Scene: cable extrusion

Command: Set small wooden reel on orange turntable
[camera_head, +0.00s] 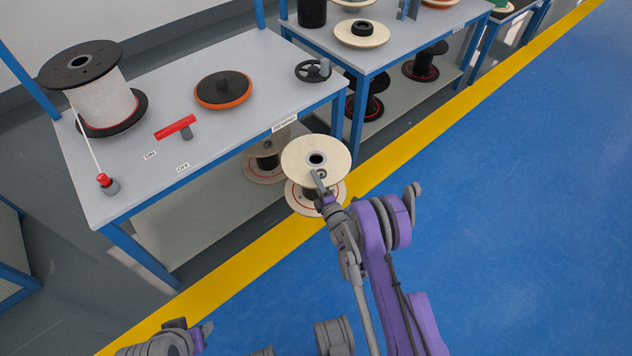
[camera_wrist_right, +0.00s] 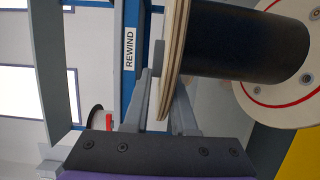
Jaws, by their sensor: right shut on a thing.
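The small wooden reel (camera_head: 300,155) has pale round flanges and a black core. My right gripper (camera_head: 319,180) is shut on the rim of its upper flange and holds it beyond the front edge of the table, near the REWIND label. In the right wrist view the flange (camera_wrist_right: 174,50) passes between the fingers (camera_wrist_right: 163,102), with the black core (camera_wrist_right: 240,42) to its right. The orange turntable (camera_head: 238,99), with a dark top, lies flat on the table to the left of the reel; nothing stands on it. My left gripper (camera_head: 205,330) shows only partly at the bottom left; its jaws are unclear.
The grey table (camera_head: 215,140) with blue legs also bears a large cable reel (camera_head: 100,100), a red T-handle (camera_head: 175,127) and a black handwheel (camera_head: 312,70). Another wooden reel (camera_head: 265,165) sits on the lower shelf. The blue floor (camera_head: 520,200) is clear.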

